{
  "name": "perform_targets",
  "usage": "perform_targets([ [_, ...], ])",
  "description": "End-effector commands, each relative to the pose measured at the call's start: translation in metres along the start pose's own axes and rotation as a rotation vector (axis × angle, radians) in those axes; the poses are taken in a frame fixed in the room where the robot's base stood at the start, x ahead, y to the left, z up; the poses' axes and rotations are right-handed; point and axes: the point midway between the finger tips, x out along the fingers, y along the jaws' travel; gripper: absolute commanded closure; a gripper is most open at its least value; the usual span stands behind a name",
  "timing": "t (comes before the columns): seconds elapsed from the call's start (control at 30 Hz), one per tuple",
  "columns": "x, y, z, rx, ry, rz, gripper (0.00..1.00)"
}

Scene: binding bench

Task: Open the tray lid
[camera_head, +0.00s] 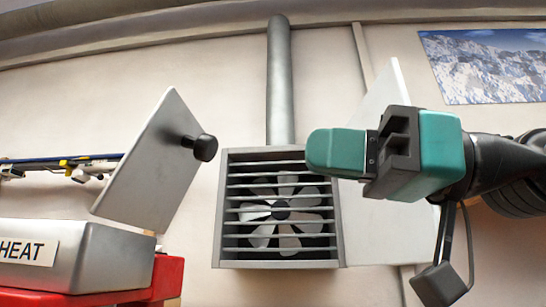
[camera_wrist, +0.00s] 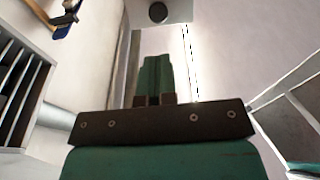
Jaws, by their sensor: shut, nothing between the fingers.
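The tray (camera_head: 95,262) is a grey metal box labelled HEAT at the lower left of the head view. Its lid (camera_head: 150,165) is a flat grey plate standing raised and tilted above the tray, with a black knob (camera_head: 203,147) on its face. In the wrist view, a pale plate, seemingly the lid (camera_wrist: 178,10), shows at the top with a round black knob (camera_wrist: 158,12). My teal gripper (camera_head: 325,152) is shut and empty, well right of the knob and apart from it. Its closed fingers (camera_wrist: 156,75) point toward the knob in the wrist view.
The tray rests on a red stand (camera_head: 168,278). A slatted fan vent (camera_head: 280,208) with a grey pipe (camera_head: 280,85) is on the wall between lid and gripper. A pale panel (camera_head: 385,235) stands behind my gripper. A mountain picture (camera_head: 490,68) hangs upper right.

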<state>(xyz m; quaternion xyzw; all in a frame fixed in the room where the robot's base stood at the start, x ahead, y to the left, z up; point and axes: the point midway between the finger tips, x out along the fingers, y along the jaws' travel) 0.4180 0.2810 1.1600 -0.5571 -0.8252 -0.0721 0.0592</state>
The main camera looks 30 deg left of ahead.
Motion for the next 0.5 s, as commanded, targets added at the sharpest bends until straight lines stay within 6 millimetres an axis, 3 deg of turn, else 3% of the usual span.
perform_targets([
  [0.2, -0.018, -0.005, 0.029, -0.472, 0.066, 0.041, 1.00],
  [0.5, -0.042, -0.013, 0.052, -1.274, 0.132, 0.175, 1.00],
])
